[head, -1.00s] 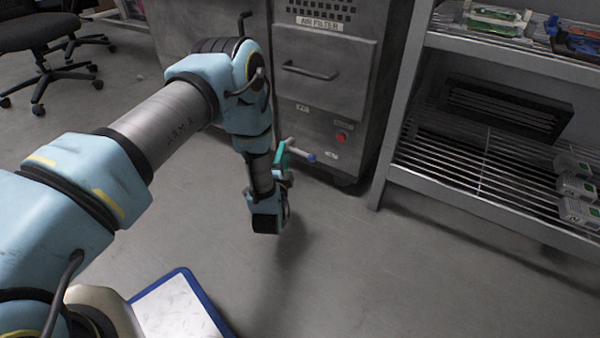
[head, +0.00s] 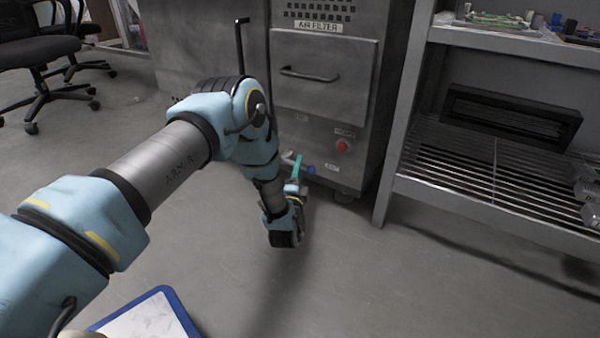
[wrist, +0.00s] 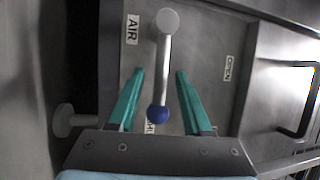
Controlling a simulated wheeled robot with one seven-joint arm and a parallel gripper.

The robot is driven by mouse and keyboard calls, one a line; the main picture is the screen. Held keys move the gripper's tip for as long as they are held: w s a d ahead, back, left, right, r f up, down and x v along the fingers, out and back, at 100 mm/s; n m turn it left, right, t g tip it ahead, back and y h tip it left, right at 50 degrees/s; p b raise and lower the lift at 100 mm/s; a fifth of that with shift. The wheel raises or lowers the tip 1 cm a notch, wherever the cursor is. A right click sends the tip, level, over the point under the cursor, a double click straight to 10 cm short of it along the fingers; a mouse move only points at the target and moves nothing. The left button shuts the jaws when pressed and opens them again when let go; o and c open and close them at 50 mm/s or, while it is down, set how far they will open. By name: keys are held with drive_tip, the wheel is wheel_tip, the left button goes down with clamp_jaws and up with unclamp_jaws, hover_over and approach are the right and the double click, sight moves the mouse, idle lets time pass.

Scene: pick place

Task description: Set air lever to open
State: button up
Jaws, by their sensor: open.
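The air lever has a grey shaft (wrist: 164,65) and a blue ball end (wrist: 158,113); the ball also shows in the head view (head: 310,169), low on the grey cabinet's front. My gripper (wrist: 160,72) is open, with one teal finger on each side of the lever and visible gaps to both. It shows at the cabinet in the head view (head: 298,172). The shaft runs from its round pivot down to the ball in the wrist view, over a partly hidden label. The OPEN label (wrist: 228,68) is to the right and the AIR label (wrist: 132,29) to the left.
A metal shelf rack (head: 485,180) stands at the right. A blue-edged board (head: 150,318) lies at the lower left. Open floor lies in front.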

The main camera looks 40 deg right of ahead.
drive_tip(key=shift+w+d+r, duration=0.1)
drive_tip(key=shift+w+d, duration=0.25)
drive_tip(key=shift+d, duration=0.1)
clamp_jaws()
idle(1.2)
